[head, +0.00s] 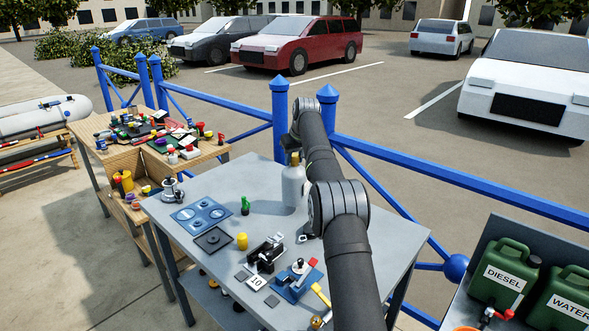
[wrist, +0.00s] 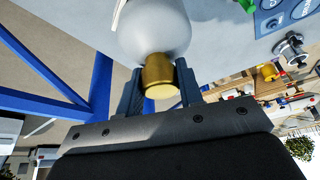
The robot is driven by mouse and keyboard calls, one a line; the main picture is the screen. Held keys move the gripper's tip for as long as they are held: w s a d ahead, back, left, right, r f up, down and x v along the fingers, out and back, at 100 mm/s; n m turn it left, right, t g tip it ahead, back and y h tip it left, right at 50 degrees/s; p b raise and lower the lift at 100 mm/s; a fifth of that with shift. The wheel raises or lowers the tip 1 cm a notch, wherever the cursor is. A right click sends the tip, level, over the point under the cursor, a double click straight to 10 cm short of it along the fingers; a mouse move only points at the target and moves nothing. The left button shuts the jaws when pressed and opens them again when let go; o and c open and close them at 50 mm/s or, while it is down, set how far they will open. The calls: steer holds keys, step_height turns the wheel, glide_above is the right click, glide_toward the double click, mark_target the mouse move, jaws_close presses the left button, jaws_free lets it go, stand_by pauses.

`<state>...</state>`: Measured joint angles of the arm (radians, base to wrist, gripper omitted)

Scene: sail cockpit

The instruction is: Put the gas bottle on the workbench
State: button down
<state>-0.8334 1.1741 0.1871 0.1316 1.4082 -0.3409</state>
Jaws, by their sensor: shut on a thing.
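The gas bottle (head: 293,187) is pale grey with a rounded shoulder; its brass top (wrist: 159,76) shows in the wrist view. My gripper (wrist: 160,82) is shut on the bottle at this brass top, one finger on each side. In the head view the bottle is upright at the back of a grey-topped bench (head: 230,180), left of my arm. I cannot tell whether its base touches the bench top. My arm partly hides the gripper there. A wooden bench (head: 215,150) crowded with small things stands to the left; I cannot tell which bench is the workbench.
On the grey bench are a small green bottle (head: 245,205), a yellow cylinder (head: 242,241), a blue panel (head: 202,214), a black clamp-like tool (head: 265,253) and a blue tool (head: 296,280). A blue railing (head: 450,190) runs behind. Green jerrycans (head: 503,272) stand at right.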

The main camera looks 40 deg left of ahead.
steer(key=shift+f, duration=1.95)
steer(key=c, duration=1)
jaws_free()
steer(key=shift+f, duration=0.2)
steer(key=shift+r, duration=0.15)
steer(key=v, duration=1.2)
